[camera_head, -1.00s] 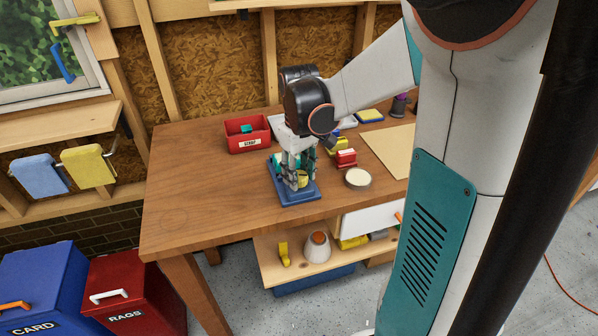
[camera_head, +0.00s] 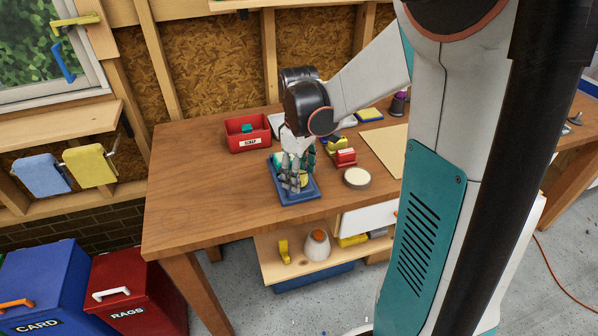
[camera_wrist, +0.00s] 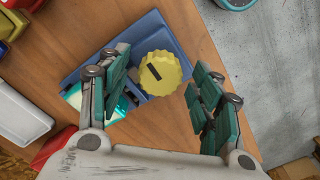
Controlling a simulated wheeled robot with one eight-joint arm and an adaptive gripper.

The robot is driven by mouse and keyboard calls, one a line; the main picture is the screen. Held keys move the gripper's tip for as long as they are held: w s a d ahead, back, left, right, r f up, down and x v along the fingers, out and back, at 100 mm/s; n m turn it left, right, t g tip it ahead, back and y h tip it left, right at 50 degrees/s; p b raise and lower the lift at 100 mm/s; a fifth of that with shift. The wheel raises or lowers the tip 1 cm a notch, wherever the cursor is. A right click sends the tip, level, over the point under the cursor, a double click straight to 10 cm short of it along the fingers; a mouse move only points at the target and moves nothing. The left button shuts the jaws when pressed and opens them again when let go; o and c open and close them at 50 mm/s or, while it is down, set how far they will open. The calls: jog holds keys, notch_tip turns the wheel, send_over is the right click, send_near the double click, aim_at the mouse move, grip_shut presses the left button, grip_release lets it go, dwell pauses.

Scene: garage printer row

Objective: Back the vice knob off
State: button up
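The vice knob (camera_wrist: 160,73) is yellow, round and ridged, with a dark bar mark on its top. It sits on the blue vice (camera_wrist: 155,30) on the wooden bench. My gripper (camera_wrist: 160,90) is open around the knob in the wrist view, with one finger on each side and clear gaps to both. In the head view my gripper (camera_head: 293,175) points down over the blue vice base (camera_head: 300,196), and its fingers mostly hide the knob. A teal glowing part (camera_wrist: 112,103) shows beside the knob, partly behind the left finger.
A red scrap bin (camera_head: 248,140) stands behind the vice at left. A red block (camera_head: 345,157) and a round pale-topped tin (camera_head: 357,178) stand to its right. The bench (camera_head: 205,195) is clear at left.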

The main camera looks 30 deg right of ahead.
notch_tip(320, 180, up, 12)
dwell(0.7)
dwell(0.4)
